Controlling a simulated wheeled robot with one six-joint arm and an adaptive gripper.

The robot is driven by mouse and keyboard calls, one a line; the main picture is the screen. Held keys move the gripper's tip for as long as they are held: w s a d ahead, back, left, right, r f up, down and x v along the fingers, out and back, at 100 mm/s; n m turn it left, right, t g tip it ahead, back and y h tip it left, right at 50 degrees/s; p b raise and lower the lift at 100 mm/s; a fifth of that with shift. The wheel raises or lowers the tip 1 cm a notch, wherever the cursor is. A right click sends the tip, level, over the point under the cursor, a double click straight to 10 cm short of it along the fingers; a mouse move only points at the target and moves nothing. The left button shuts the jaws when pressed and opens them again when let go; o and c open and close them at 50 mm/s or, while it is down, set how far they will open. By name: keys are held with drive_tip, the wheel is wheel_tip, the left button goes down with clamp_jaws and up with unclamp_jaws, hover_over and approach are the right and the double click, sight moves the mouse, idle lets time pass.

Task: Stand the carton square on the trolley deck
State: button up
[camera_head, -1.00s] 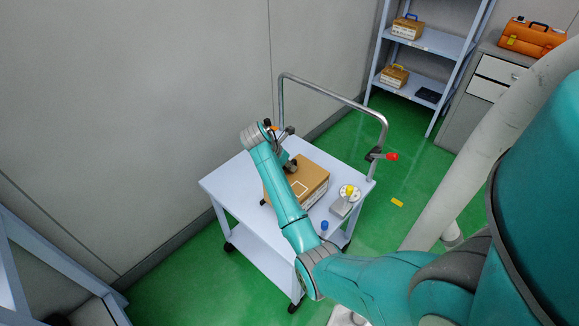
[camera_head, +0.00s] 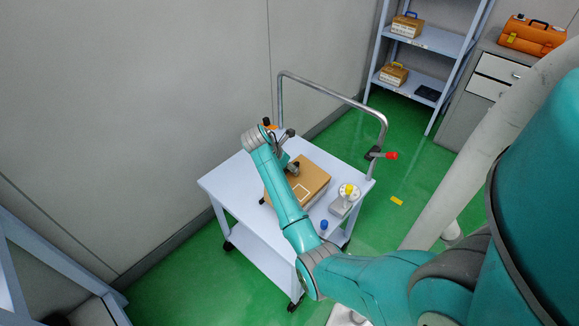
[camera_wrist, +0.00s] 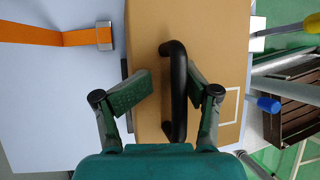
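The brown carton (camera_head: 313,178) rests on the pale blue deck of the trolley (camera_head: 226,182), partly hidden by my arm in the head view. I cannot tell whether its base is fully flat or square to the deck. In the wrist view the carton top (camera_wrist: 222,30) fills the middle, with a black handle (camera_wrist: 177,90) standing on it. My gripper (camera_wrist: 169,84) is open, with one finger on each side of the handle. The right finger is close to the handle or touching it; the left finger is clearly apart. In the head view my gripper (camera_head: 291,167) is over the carton.
An orange strap (camera_wrist: 45,36) lies on the deck's other side. A metal push rail (camera_head: 335,94) with a red-ended lever (camera_head: 390,156) rises behind.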

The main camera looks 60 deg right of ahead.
drive_tip(key=shift+a+f, duration=0.35)
drive_tip(key=shift+a, duration=0.05)
drive_tip(key=shift+d+r+v, duration=0.1)
drive_tip(key=shift+d+v, duration=0.1)
drive_tip(key=shift+v, duration=1.75)
drive_tip(key=shift+d+r+v, duration=0.1)
drive_tip(key=shift+d+v, duration=0.1)
drive_tip(key=shift+v, duration=1.75)
